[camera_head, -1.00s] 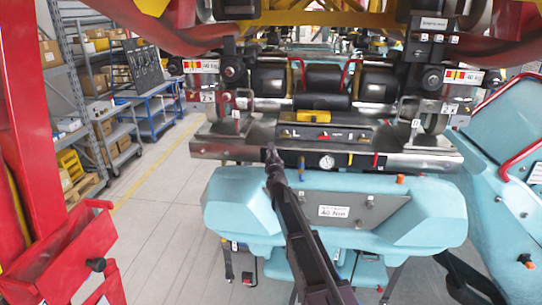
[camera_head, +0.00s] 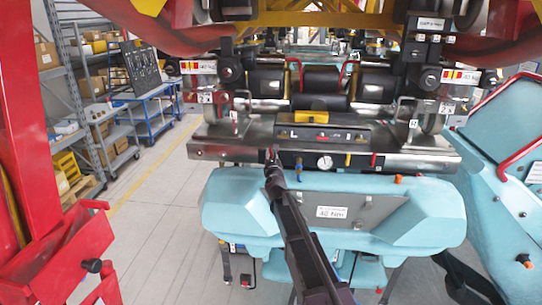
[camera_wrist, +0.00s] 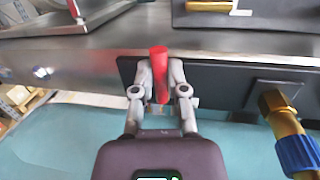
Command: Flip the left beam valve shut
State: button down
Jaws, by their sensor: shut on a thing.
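A red lever handle (camera_wrist: 158,58), apparently the left beam valve, stands nearly upright on a dark plate on the front of the metal beam (camera_wrist: 70,62) in the wrist view. My gripper (camera_wrist: 160,84) is shut on this handle, with one finger on each side. The handle's lower end and pivot are partly hidden between the fingers. In the head view my gripper (camera_head: 272,158) is at the left end of the dark valve panel on the beam (camera_head: 225,150). The handle cannot be made out there.
Right of my gripper are a brass fitting with a blue collar (camera_wrist: 298,155), a round gauge (camera_head: 324,163), a yellow lever (camera_head: 348,160) and a red lever (camera_head: 373,160). A teal housing (camera_head: 235,200) lies just below the beam. Floor at left is clear.

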jog(key=c, duration=0.7)
grip_release()
jog(key=shift+o, duration=0.2)
jog(key=shift+a+n, duration=0.2)
jog(key=shift+n, duration=0.5)
jog(key=shift+a+n+p, duration=0.15)
jog(key=shift+n+p, duration=0.2)
jog(key=shift+n, duration=0.15)
